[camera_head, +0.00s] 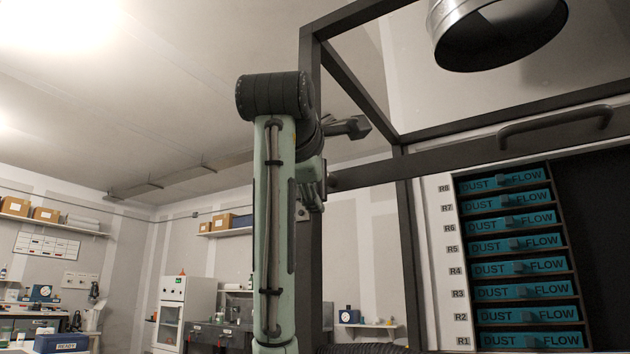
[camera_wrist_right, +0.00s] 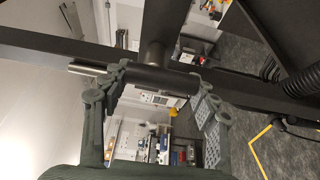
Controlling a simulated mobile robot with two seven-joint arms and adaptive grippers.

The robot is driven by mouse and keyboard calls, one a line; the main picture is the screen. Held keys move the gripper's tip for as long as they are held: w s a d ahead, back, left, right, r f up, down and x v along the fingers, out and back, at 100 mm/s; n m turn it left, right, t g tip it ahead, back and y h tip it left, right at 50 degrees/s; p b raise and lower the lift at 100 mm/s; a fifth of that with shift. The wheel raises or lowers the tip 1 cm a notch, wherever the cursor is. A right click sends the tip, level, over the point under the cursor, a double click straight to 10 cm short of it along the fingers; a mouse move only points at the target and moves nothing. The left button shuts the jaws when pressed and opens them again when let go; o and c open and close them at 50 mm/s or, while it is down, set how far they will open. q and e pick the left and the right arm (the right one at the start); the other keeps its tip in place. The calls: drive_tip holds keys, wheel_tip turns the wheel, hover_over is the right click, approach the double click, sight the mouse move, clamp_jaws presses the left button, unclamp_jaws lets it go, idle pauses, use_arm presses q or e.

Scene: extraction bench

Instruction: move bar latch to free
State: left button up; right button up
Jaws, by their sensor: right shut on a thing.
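The bar latch, a dark cylindrical bar (camera_wrist_right: 163,78), shows in the right wrist view with a silver rod (camera_wrist_right: 88,69) sticking out at its left end. My right gripper (camera_wrist_right: 160,80) has one finger at the left part of the bar and one at the right, and is shut on it. The bar lies across a dark frame member. In the head view my right gripper (camera_head: 313,190) is mostly behind my own arm, beside the dark frame post, and the latch cannot be made out there. My left gripper is in neither view.
The dark enclosure frame (camera_head: 309,80) rises beside my right arm. A crossbar (camera_head: 455,157) with a curved handle (camera_head: 555,124) runs to the right. Behind it is a rack of teal DUST FLOW trays (camera_head: 520,270). A metal duct (camera_head: 500,35) hangs at the top right.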

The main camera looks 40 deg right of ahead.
drive_tip(key=o, duration=1.2)
drive_tip(key=shift+c, duration=0.2)
drive_tip(key=v, duration=1.2)
drive_tip(key=shift+r, duration=0.1)
